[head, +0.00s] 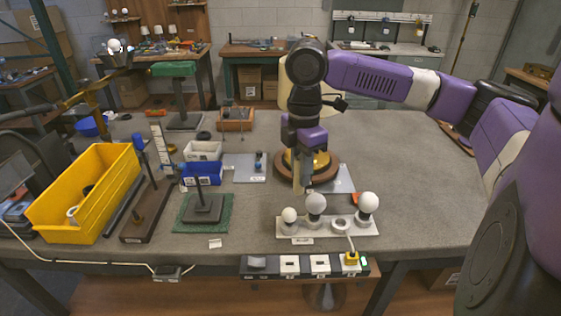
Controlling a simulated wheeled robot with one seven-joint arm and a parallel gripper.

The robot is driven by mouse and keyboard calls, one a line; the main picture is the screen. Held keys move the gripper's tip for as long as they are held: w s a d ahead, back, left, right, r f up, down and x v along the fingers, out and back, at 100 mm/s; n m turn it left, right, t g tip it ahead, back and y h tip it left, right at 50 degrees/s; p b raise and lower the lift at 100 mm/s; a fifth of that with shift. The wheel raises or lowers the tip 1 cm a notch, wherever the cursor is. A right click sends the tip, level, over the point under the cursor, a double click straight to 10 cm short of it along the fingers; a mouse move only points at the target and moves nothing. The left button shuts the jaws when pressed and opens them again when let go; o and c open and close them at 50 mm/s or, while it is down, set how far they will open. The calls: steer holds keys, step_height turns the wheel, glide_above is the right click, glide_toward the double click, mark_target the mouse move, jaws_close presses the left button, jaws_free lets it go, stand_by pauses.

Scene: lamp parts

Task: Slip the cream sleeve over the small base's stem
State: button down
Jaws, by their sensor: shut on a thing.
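The small base (203,210) is a dark square stepped block on a green mat, left of the middle of the table. Its thin dark stem (199,186) stands upright, and I see nothing around it. My gripper (301,170) points down over the middle of the table, to the right of the small base and apart from it. It is shut on a narrow, upright cream piece, which looks like the cream sleeve (297,177). The fingers hide part of it. I cannot tell how far its lower end is above the table.
A round wooden base with a brass part (323,172) stands behind my gripper. A white bulb rack (328,226) lies in front. The right tabletop is mostly clear.

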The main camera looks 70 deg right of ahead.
steer(key=w+a+f+m, duration=0.3)
steer(key=w+a+f, duration=0.2)
steer(key=a+f, duration=0.5)
steer(key=w+a+f+m, duration=0.3)
steer(key=w+a+f, duration=0.2)
steer(key=a+f, duration=0.5)
steer(key=w+a+f+m, duration=0.4)
steer(key=a+f, duration=0.6)
steer(key=a, duration=0.3)
steer(key=shift+w+f, duration=0.2)
steer(key=shift+w, duration=0.5)
steer(key=shift+a, duration=0.25)
